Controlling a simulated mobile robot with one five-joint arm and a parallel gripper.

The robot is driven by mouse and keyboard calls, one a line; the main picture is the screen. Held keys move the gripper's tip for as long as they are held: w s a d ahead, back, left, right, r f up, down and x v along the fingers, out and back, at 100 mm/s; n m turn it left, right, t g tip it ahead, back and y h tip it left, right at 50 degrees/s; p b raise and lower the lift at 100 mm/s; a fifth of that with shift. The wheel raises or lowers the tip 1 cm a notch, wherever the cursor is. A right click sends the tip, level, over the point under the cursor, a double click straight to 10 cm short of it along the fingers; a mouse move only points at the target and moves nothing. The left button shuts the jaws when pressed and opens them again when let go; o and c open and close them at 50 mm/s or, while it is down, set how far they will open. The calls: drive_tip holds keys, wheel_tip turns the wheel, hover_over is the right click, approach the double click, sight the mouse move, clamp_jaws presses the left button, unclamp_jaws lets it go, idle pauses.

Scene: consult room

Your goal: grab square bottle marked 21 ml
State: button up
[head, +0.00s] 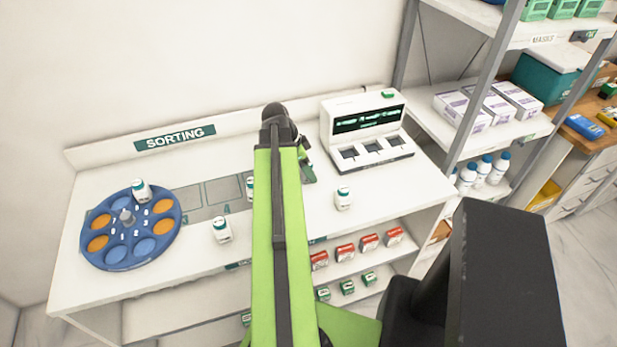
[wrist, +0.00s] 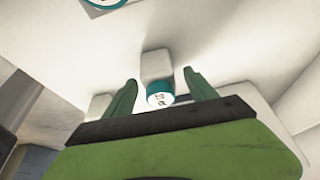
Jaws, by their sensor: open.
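In the wrist view, my gripper (wrist: 159,77) is open, with one green finger on each side of a small white bottle (wrist: 155,64) with a teal cap. The cap bears dark print too small and blurred to read for certain. I see no clear contact between fingers and bottle. In the head view, small white bottles with teal caps stand on the counter, one left of my arm (head: 221,231) and one right of it (head: 343,199). Another (head: 250,188) is partly hidden by my arm, and one (head: 141,191) is on the blue tray. Their markings are unreadable.
The blue round tray (head: 118,256) with orange and blue wells sits at the counter's left. A white device (head: 368,147) with a dark display stands at the back right. Below are shelves with red-and-white boxes (head: 345,252). A metal rack (head: 487,85) stands right.

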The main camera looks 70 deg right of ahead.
drive_tip(key=shift+r, duration=0.1)
drive_tip(key=c, duration=1.4)
